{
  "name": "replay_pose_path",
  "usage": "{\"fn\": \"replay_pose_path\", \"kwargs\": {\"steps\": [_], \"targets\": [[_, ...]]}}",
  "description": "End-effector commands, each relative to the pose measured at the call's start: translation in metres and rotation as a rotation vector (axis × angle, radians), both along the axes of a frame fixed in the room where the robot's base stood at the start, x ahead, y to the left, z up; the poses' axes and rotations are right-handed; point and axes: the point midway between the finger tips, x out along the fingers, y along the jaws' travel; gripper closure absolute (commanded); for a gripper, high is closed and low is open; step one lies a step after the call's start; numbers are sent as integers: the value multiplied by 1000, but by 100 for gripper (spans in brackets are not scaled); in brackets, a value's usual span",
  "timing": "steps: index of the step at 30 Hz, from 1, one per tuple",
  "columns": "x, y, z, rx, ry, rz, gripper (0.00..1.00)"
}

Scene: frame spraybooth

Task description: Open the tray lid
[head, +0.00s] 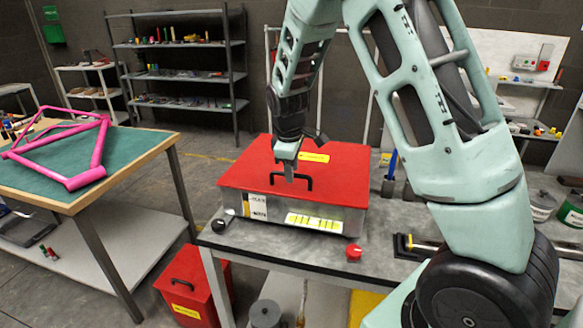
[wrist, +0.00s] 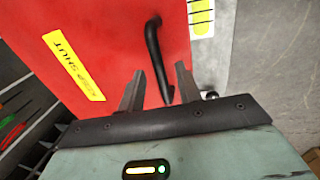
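The tray is a metal box (head: 346,217) on the grey bench, closed by a flat red lid (head: 245,172). A black bar handle (head: 308,183) stands on the lid near its front edge. My gripper (head: 289,170) is above the lid at the handle. In the wrist view the red lid (wrist: 115,35) fills the upper left, with a yellow label reading "KEEP SHUT" (wrist: 73,66). The black handle (wrist: 153,55) runs down toward the gap between my two fingers (wrist: 160,85), which are apart. The handle's lower end lies between or just beyond the fingertips; contact cannot be told.
The bench (head: 270,246) carries a red knob (head: 353,252) and a black knob (head: 218,226) near its front edge. A red bin (head: 190,290) stands on the floor below. A table (head: 130,155) with a pink frame (head: 75,180) stands left. Cans (head: 541,205) stand right.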

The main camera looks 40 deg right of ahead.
Motion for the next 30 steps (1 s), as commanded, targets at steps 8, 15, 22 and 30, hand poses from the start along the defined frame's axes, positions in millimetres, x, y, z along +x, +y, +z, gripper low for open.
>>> {"fn": "replay_pose_path", "kwargs": {"steps": [8,15,22,30], "targets": [[0,0,0,0,0,0,100],[1,-1,9,0,-1,0,100],[5,-7,49,-1,-5,0,100],[18,-44,123,-6,-12,-7,100]]}}
